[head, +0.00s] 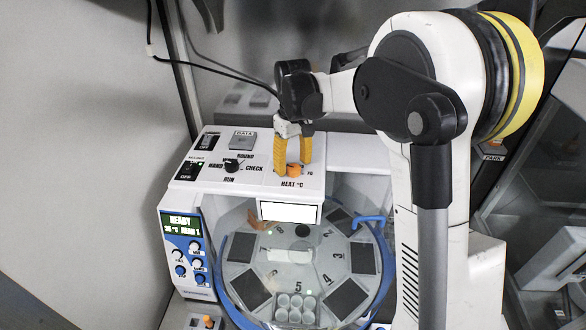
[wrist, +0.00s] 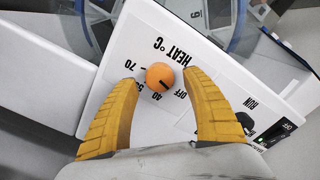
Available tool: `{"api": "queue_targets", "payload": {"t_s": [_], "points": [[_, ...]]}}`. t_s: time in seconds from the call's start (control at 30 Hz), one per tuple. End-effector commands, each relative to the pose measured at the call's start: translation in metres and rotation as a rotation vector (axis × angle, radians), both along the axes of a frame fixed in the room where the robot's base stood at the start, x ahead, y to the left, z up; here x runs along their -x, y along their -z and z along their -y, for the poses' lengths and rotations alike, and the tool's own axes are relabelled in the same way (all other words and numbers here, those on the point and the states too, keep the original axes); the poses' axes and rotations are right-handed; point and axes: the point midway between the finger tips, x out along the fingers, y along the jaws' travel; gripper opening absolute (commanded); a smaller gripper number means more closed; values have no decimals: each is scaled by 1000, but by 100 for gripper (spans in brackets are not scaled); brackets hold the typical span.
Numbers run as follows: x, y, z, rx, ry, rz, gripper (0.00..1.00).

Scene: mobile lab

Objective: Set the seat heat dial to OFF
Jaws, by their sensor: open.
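The seat heat dial is a round orange knob (wrist: 160,75) on the white panel top, beside the HEAT °C lettering. It also shows in the head view (head: 294,169). In the wrist view its short black mark points toward the gap between the 40 and OFF labels; I cannot tell exactly where. My gripper (head: 293,158) is open, pointing down over the panel. Its two yellow fingers stand on either side of the dial, with visible gaps in the wrist view (wrist: 161,78). I cannot tell how high the fingertips are above the panel.
Left of the dial are a black RUN/HAND/CHECK knob (head: 232,165) and a black switch marked OFF (head: 190,170). A lit green display (head: 183,226) is on the front left. A round numbered carousel (head: 310,258) under a clear cover lies below the panel.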

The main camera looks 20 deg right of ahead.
Motion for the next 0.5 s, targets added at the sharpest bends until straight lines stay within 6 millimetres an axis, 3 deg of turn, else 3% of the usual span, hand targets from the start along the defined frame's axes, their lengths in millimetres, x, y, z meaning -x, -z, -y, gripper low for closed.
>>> {"api": "queue_targets", "payload": {"t_s": [0.3,0.5], "points": [[1,-71,0,0,0,0,57],[0,-96,0,0,0,0,57]]}}
